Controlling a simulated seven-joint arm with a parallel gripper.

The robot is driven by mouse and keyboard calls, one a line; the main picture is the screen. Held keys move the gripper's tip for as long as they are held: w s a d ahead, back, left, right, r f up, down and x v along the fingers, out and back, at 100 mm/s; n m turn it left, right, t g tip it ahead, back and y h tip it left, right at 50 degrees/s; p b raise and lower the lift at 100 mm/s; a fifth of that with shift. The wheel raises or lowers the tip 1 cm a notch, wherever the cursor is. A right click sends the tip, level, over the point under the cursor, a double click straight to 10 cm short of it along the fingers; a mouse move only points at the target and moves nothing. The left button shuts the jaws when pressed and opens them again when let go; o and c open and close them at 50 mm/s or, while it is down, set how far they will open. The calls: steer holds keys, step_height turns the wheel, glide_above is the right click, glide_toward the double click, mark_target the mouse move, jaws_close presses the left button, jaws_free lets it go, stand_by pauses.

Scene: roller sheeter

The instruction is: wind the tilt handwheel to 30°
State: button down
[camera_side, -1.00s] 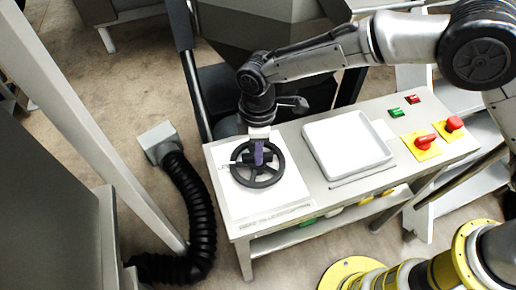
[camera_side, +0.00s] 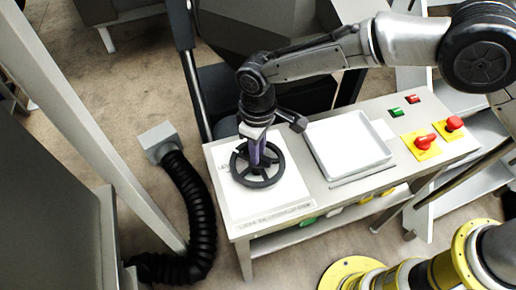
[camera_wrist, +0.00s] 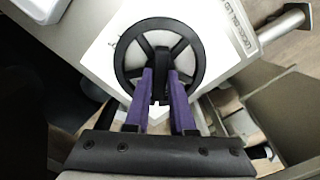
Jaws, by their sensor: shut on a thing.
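The black spoked tilt handwheel (camera_side: 257,163) lies on a white plate at the left end of the bench. It also shows in the wrist view (camera_wrist: 158,58), with its rim and spokes around a central hub. My gripper (camera_side: 257,157) points down over the wheel. In the wrist view its two purple fingers (camera_wrist: 160,90) are shut on a dark part of the wheel near the hub. The fingers hide part of that grip point. I cannot read an angle in either view.
A white square tray (camera_side: 350,147) stands right of the wheel. Green (camera_side: 395,112) and red (camera_side: 412,99) switches and red knobs on yellow plates (camera_side: 421,148) sit further right. A black ribbed hose (camera_side: 190,200) runs on the floor to the left.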

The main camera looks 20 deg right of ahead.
steer(key=m, duration=0.4)
steer(key=shift+r+m, duration=0.1)
steer(key=shift+m, duration=2.5)
steer(key=c, duration=0.8)
jaws_free()
steer(key=shift+o, duration=0.2)
step_height(320, 180, up, 14)
